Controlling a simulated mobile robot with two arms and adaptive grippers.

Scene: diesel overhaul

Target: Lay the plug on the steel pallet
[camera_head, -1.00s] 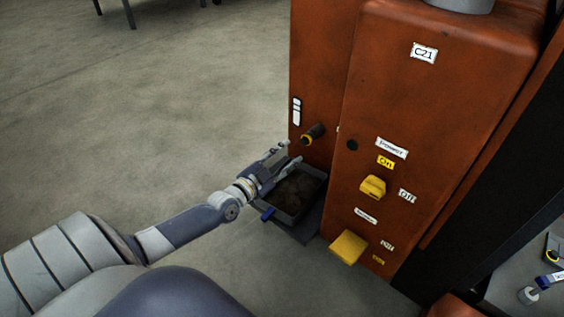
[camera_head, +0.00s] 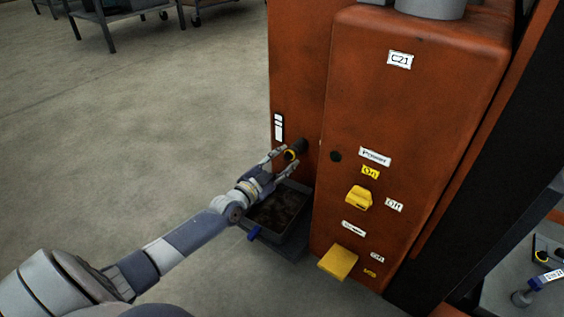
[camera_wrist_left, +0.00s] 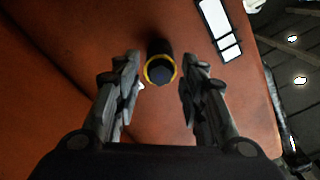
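The plug (camera_head: 296,149) is a dark cylinder with a yellow ring, sticking out of the side of the orange machine (camera_head: 420,110). In the left wrist view the plug (camera_wrist_left: 160,66) sits between and just beyond the two fingers. My left gripper (camera_head: 285,162) is open, its fingers on either side of the plug with gaps showing; it also shows open in the left wrist view (camera_wrist_left: 158,90). I cannot pick out the steel pallet with certainty. My right gripper is not in view.
A dark tray (camera_head: 282,212) with a blue handle (camera_head: 253,232) stands low beneath the plug. Yellow switches (camera_head: 359,197) and a yellow block (camera_head: 338,262) stick out of the machine front. A grey surface with small parts (camera_head: 525,285) is at right. Open floor (camera_head: 120,150) lies left.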

